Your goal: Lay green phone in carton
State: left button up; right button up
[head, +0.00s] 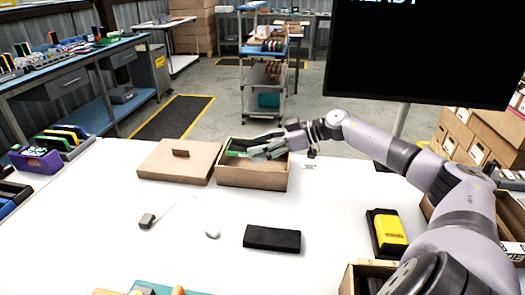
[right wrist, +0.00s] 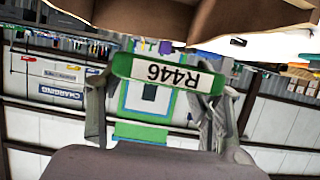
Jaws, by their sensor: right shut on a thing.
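The open brown carton (head: 262,178) stands on the white table, slightly tilted, with its lid-like brown panel at its left. My right gripper (head: 252,151) reaches over the carton from the right. It is shut on the green phone (head: 236,153), which shows as a dark and green edge at the carton's opening. In the right wrist view the green phone (right wrist: 188,71), with a white label reading R446 upside down, sits between the fingers (right wrist: 160,105). Brown carton walls (right wrist: 160,18) show at the top there. I cannot tell whether the phone touches the carton floor. My left gripper is out of view.
A brown flat box (head: 180,162) lies left of the carton. A black slab (head: 272,238), a white mouse-like piece (head: 213,233) and a grey plug with cable (head: 147,221) lie in front. A yellow device (head: 390,229) sits in a black holder at right.

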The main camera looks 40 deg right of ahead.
aim_at(262, 142)
jog(key=shift+w+d+r, duration=0.1)
jog(key=shift+w+d, duration=0.95)
jog(key=shift+d, duration=0.15)
jog(key=shift+w+d+f, duration=0.1)
jog(key=shift+f, duration=0.85)
jog(key=shift+w+d+f, duration=0.1)
jog(key=shift+f, duration=0.8)
jog(key=shift+f, duration=0.15)
jog(key=shift+f+p, duration=0.4)
jog(key=shift+f, duration=0.05)
jog(key=o, duration=1.3)
